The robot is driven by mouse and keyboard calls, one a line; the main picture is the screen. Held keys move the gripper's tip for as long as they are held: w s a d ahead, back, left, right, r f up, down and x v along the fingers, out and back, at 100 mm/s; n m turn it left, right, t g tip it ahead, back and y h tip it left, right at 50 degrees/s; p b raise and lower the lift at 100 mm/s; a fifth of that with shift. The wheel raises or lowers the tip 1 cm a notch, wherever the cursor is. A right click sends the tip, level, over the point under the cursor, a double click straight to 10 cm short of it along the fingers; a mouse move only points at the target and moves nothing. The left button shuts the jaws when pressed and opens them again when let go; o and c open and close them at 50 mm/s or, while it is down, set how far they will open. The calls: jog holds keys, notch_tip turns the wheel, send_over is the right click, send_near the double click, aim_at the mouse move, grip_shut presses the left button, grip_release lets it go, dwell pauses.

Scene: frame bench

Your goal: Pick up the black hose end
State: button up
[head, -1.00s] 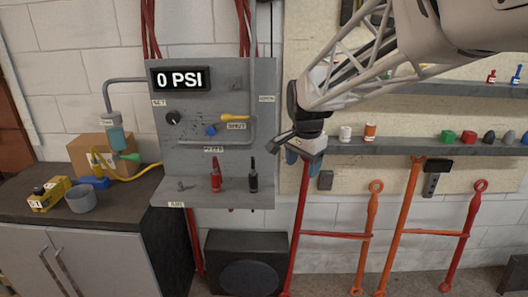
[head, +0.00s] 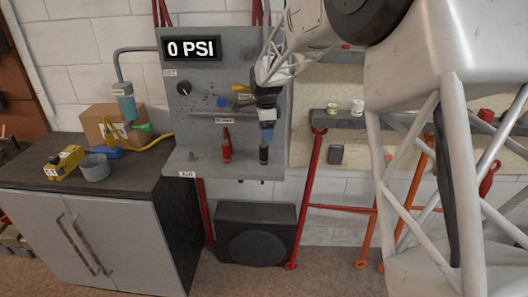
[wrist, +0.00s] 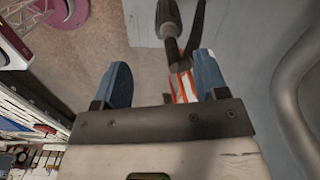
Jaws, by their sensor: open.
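The black hose end (head: 264,155) stands upright on the small shelf of the grey panel, to the right of the red hose end (head: 227,150). My gripper (head: 267,132) is open just above the black hose end, pointing down, and hides its upper part in the head view. In the wrist view the blue fingers of my gripper (wrist: 164,78) are apart. A dark fitting, apparently the black hose end (wrist: 169,22), shows beyond the fingertips near the top, not between the pads. A red and white striped piece (wrist: 181,88) shows near the right finger.
The grey panel (head: 203,110) stands close behind the gripper, with a "0 PSI" display (head: 192,48), a dark knob (head: 184,88) and a yellow lever (head: 242,87).

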aim_at(264, 146)
jog(key=shift+w+a+f, duration=0.3)
jog(key=shift+w+a, duration=0.05)
jog(key=shift+f, duration=1.3)
jog(key=shift+w+f, duration=0.2)
jog(key=shift+f, duration=2.4)
jog(key=c, duration=1.1)
jog(key=shift+r, duration=0.15)
